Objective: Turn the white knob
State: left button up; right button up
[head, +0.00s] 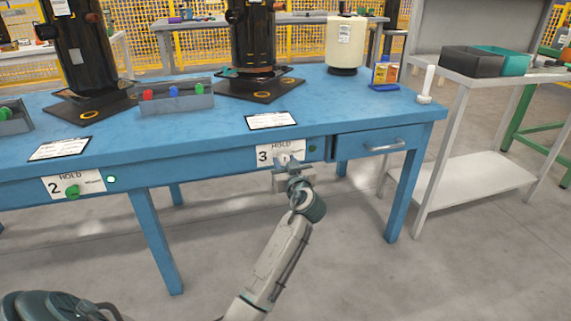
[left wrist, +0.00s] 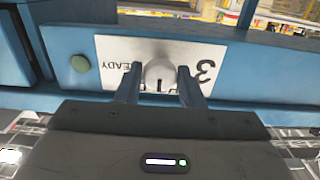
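The white knob (left wrist: 160,74) is on the white station 3 plate (left wrist: 185,55), which appears upside down in the left wrist view. My left gripper (left wrist: 160,83) has one finger on each side of the knob, with hardly any gap visible. I cannot tell whether the fingers touch it. In the head view my left gripper (head: 291,167) is in front of the station 3 plate (head: 268,155) on the blue table's front and hides the knob. My right gripper is not in view.
A dark green round light (left wrist: 80,64) sits beside the plate. The blue table (head: 205,135) has a drawer (head: 372,142) to the right. The station 2 plate (head: 74,187) has a green knob and a lit green light (head: 112,179). The floor in front is clear.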

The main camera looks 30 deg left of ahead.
pick_arm(q)
jog(key=c, duration=0.4)
jog(key=shift+c, duration=0.2)
